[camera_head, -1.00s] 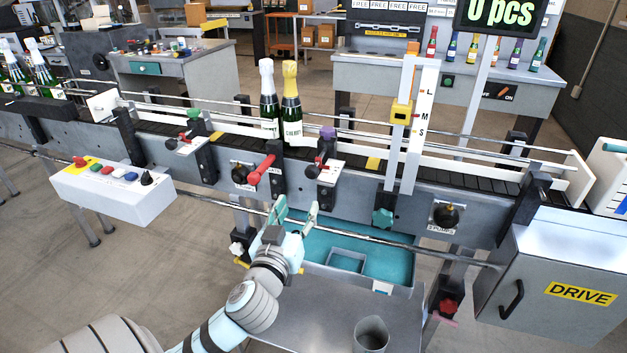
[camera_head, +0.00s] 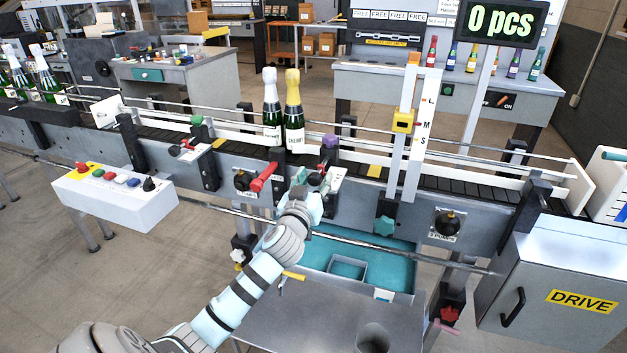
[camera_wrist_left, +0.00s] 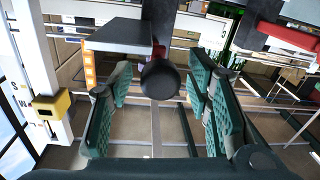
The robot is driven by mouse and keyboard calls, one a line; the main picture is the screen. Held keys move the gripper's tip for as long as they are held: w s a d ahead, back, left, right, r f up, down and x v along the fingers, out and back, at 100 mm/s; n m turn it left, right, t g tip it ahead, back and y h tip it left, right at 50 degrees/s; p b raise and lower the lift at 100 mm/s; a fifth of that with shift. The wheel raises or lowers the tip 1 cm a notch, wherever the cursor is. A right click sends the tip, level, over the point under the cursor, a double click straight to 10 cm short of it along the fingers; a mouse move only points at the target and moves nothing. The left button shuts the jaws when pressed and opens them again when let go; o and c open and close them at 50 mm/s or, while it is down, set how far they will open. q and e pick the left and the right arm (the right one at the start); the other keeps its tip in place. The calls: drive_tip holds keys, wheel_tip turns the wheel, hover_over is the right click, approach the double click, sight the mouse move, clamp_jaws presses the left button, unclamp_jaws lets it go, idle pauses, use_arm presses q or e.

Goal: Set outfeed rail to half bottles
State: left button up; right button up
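My left gripper (camera_head: 311,180) is raised to the conveyor's front, just below a purple-topped rail clamp (camera_head: 330,142) with a white label plate. In the left wrist view, its green-padded fingers (camera_wrist_left: 162,105) are open around a round black knob (camera_wrist_left: 160,79), with gaps on both sides. A plate edge with orange marks (camera_wrist_left: 89,70) is beside the knob. The clamp's lower part is partly hidden by the gripper in the head view. The outfeed guide rail (camera_head: 480,180) runs along the belt to the right. My right gripper is not in view.
A red lever (camera_head: 263,177) is close left of the gripper; it also shows in the wrist view (camera_wrist_left: 288,40). Two bottles (camera_head: 293,110) stand on the belt behind. A yellow-blocked L-M-S post (camera_head: 425,120) stands right. A teal tray (camera_head: 400,258) lies below.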

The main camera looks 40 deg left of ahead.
use_arm(q)
clamp_jaws()
drive_tip(key=shift+w, duration=0.2)
drive_tip(key=shift+o, duration=1.2)
unclamp_jaws()
drive_tip(key=shift+a, duration=0.1)
drive_tip(key=shift+s, duration=0.1)
drive_tip(key=v, duration=1.2)
